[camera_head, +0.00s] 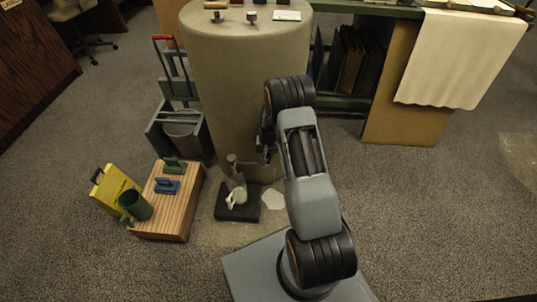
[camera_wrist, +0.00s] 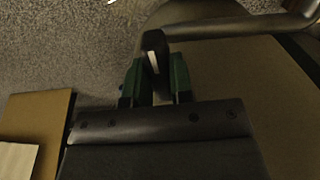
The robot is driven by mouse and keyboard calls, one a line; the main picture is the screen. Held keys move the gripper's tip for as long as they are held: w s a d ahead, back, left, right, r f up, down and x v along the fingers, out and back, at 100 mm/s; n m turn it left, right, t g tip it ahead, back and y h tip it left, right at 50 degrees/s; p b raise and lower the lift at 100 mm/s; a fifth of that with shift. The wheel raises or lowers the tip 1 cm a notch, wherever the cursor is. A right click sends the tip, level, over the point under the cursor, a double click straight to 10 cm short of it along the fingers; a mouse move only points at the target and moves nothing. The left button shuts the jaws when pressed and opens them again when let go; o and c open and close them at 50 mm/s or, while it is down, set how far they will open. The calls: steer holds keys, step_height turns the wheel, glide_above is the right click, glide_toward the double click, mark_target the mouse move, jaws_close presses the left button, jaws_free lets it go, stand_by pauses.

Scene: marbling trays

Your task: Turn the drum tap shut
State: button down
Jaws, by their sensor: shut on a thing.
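The large beige drum (camera_head: 225,75) stands upright in the middle of the head view. A grey metal tap (camera_head: 233,160) sticks out low on its front, and its pipe (camera_wrist: 240,27) crosses the top of the wrist view. My gripper (camera_head: 263,150) is at the drum's side, just right of the tap. In the wrist view its green fingers (camera_wrist: 155,78) are shut on the dark tap handle (camera_wrist: 154,45), which has a pale stripe. The exact angle of the handle is hard to tell in the head view.
A cloth-draped bench (camera_head: 455,60) is at right. Carpet is clear at right.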

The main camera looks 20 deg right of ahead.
steer(key=n, duration=0.3)
steer(key=shift+n+p, duration=0.3)
steer(key=shift+n, duration=0.1)
steer(key=n, duration=0.4)
steer(key=shift+n, duration=0.3)
steer(key=n, duration=0.4)
steer(key=shift+n+p, duration=0.3)
steer(key=shift+p, duration=0.05)
steer(key=shift+n, duration=2.1)
steer(key=c, duration=1)
jaws_free()
